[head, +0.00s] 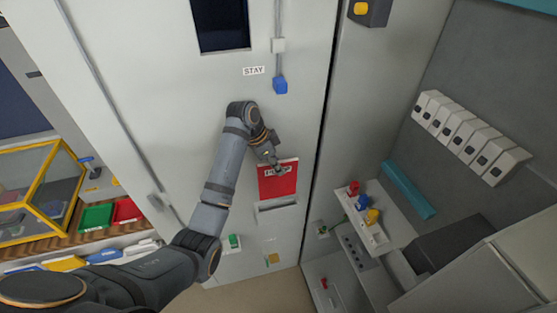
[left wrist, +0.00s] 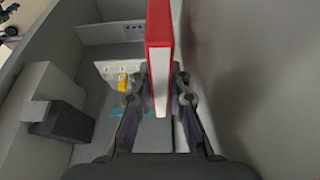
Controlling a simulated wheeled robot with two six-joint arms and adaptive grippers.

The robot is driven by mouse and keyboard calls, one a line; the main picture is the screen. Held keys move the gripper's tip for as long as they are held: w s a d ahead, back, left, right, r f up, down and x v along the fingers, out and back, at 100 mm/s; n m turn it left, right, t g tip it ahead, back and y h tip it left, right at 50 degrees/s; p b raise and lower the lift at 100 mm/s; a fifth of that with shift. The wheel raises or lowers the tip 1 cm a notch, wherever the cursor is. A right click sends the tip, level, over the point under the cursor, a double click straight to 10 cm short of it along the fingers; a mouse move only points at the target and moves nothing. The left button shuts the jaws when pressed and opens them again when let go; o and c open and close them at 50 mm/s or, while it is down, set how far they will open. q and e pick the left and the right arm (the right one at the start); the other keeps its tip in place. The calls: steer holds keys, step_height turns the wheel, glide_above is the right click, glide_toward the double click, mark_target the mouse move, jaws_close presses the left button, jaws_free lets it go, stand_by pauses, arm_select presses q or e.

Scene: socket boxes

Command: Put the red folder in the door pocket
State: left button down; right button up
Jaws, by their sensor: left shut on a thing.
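The red folder (head: 278,184) is in front of the pale door (head: 170,130) in the head view, just above the door pocket (head: 276,206), a shallow grey holder on the door. My left gripper (head: 273,168) is shut on the folder near its top edge. In the left wrist view the folder (left wrist: 160,50) stands on edge between the two fingers of my left gripper (left wrist: 160,100), with its white page side showing. I cannot tell from these views whether the folder's lower edge touches the pocket. My right gripper is not in view.
A small shelf (head: 370,228) with coloured blocks and a row of grey socket boxes (head: 468,135) are at right. A yellow-framed case (head: 38,190) is at left.

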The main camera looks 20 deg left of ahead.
arm_select(q)
step_height(320, 180, down, 4)
steer(key=shift+r, duration=0.1)
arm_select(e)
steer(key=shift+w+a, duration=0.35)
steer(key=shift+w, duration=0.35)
arm_select(q)
steer(key=shift+r, duration=0.15)
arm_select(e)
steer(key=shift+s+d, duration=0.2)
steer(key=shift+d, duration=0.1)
arm_select(q)
steer(key=shift+a+f, duration=0.15)
steer(key=shift+f, duration=0.2)
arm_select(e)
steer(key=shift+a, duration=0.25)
